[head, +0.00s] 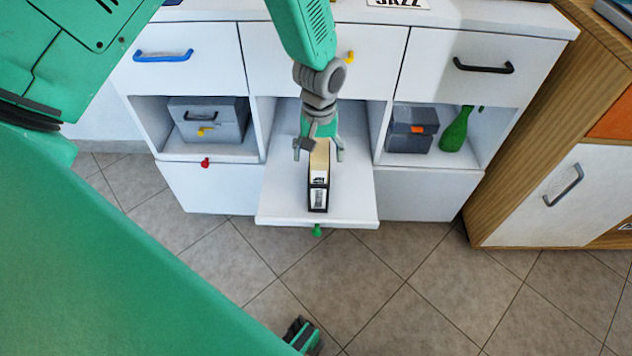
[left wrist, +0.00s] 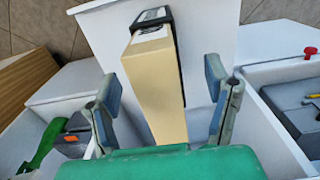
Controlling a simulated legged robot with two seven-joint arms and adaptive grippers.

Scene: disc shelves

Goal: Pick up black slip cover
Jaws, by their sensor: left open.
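The black slip cover (head: 318,197) is around the near end of a cream-coloured block, probably a row of sleeves. Both stand on the pulled-out white shelf (head: 350,200) in the head view. In the left wrist view the black slip cover (left wrist: 157,17) is at the top, with the cream block (left wrist: 155,85) running down towards my gripper. My left gripper (head: 318,156) is open, its fingers on either side of the far part of the cream block. The left wrist view shows the open fingers (left wrist: 165,105) with gaps on both sides.
Grey boxes stand in the side compartments, one at left (head: 208,122) and one at right (head: 410,130) beside a green bottle (head: 455,130). White drawers are above. A wooden cabinet (head: 550,150) stands at right. The tiled floor in front looks clear.

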